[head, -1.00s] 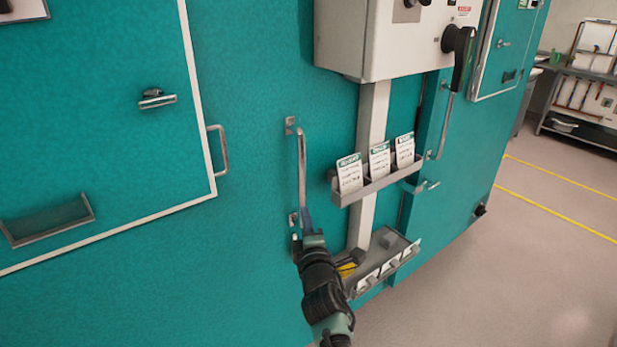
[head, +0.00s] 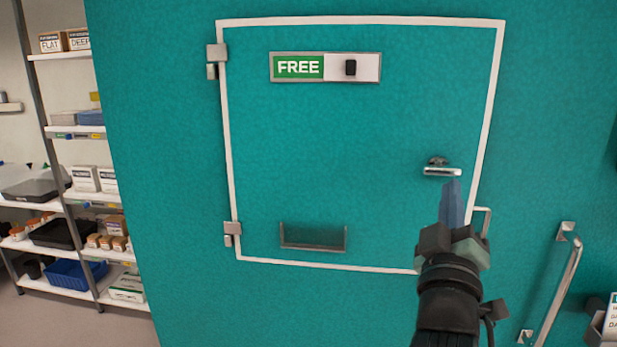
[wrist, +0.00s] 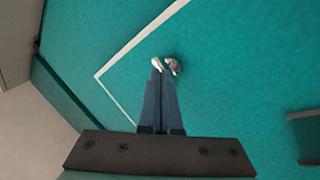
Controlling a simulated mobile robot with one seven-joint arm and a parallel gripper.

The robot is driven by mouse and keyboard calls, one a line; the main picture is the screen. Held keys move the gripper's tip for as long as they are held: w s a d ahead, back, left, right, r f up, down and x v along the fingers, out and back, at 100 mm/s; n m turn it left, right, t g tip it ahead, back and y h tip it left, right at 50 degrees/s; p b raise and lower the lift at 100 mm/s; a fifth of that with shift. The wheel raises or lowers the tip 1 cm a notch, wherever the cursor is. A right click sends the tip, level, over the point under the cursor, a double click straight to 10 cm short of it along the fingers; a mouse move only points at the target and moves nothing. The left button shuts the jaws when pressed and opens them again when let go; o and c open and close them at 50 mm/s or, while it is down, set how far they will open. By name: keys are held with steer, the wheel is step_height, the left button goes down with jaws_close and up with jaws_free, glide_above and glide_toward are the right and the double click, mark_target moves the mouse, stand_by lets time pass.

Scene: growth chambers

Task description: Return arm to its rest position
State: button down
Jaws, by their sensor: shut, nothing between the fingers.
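My gripper (head: 452,205) is shut and empty, its blue fingers together and pointing up toward the teal chamber door (head: 350,155). In the head view the fingertips show just below the door's small metal latch handle (head: 442,171). In the wrist view the shut fingers (wrist: 161,75) overlap the latch handle (wrist: 173,66) in the picture; I cannot tell whether they touch it. My dark arm covers the lower right part of the door frame.
The door carries a green FREE sign with a black slider (head: 350,67) and a shallow tray (head: 313,237). A vertical grab bar (head: 560,290) and a card holder (head: 606,322) are at right. Stocked shelves (head: 75,190) stand at left, beside open floor.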

steer(key=s+a+r+m+t+y, duration=0.1)
steer(key=s+a+r+t+y, duration=0.15)
steer(key=a+r, duration=0.4)
steer(key=s+a+r+m+t+y, duration=0.1)
steer(key=s+a+r+m+t, duration=0.1)
steer(key=s+a+r, duration=0.35)
steer(key=s+a+r+m+t+y, duration=0.1)
steer(key=s+a+r+t+y, duration=0.1)
steer(key=s+a+r+y, duration=0.4)
steer(key=s+a+r, duration=0.2)
steer(key=s+a, duration=0.3)
steer(key=a, duration=0.1)
steer(key=shift+r, duration=0.25)
steer(key=shift+d+t, duration=0.1)
steer(key=shift+t, duration=0.15)
